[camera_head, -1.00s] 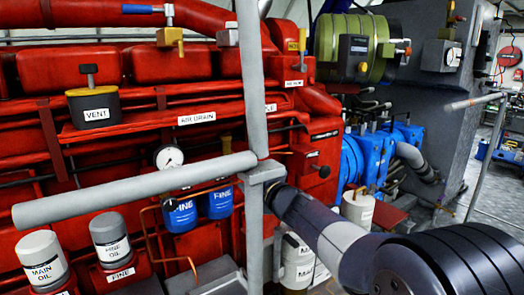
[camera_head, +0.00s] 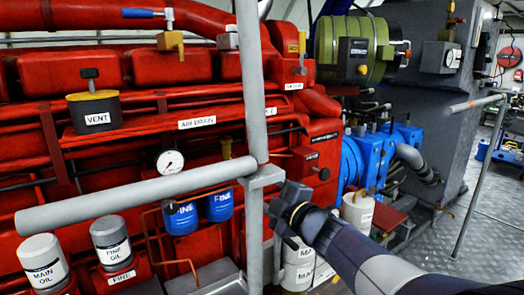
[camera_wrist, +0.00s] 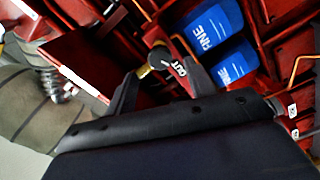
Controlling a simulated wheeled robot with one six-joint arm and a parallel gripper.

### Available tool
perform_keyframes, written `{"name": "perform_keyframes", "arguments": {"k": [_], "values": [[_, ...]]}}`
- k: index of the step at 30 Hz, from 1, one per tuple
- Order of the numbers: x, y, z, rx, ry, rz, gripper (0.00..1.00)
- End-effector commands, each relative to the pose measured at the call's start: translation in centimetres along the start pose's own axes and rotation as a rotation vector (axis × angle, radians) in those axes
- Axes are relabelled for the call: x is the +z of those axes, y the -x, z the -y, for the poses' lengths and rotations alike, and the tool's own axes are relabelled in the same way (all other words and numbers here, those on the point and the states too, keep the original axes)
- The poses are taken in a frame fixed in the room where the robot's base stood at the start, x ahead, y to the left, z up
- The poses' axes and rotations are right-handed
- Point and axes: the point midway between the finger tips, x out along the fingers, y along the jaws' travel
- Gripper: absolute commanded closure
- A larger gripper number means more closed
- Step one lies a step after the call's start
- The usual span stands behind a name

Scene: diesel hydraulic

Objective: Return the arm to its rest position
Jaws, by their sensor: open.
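My arm (camera_head: 360,250) reaches in from the lower right of the head view. Its end, my gripper (camera_head: 280,214), shows just right of the grey upright post in front of the red engine. How far it is from the post in depth, I cannot tell. In the wrist view my gripper (camera_wrist: 162,82) has its two dark fingers spread apart. A small black and yellow fitting (camera_wrist: 160,58) marked "OUT" shows beyond and between the fingertips. I see nothing held.
A grey rail (camera_head: 130,195) and upright post (camera_head: 252,120) stand before the red engine (camera_head: 160,60). Blue filters (camera_head: 180,217) and white-labelled oil canisters (camera_head: 42,262) sit low. A blue pump (camera_head: 360,160) is to the right. Open floor (camera_head: 440,235) lies at lower right.

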Motion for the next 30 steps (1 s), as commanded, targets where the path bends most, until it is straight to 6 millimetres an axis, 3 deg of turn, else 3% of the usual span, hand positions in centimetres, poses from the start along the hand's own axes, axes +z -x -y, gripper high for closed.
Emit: {"name": "perform_keyframes", "arguments": {"k": [3, 4, 9, 20, 30], "values": [[0.0, 2.5, -0.2, 0.001, 0.001, 0.003, 0.48], [0.0, 2.3, 0.0, 0.0, 0.0, 0.001, 0.48], [0.0, -1.7, 0.3, -0.003, -0.001, -0.003, 0.48], [0.0, -8.4, 0.2, -0.002, -0.001, -0.002, 0.48], [-0.1, -8.5, -0.3, -0.003, -0.381, 0.002, 0.48]]}}
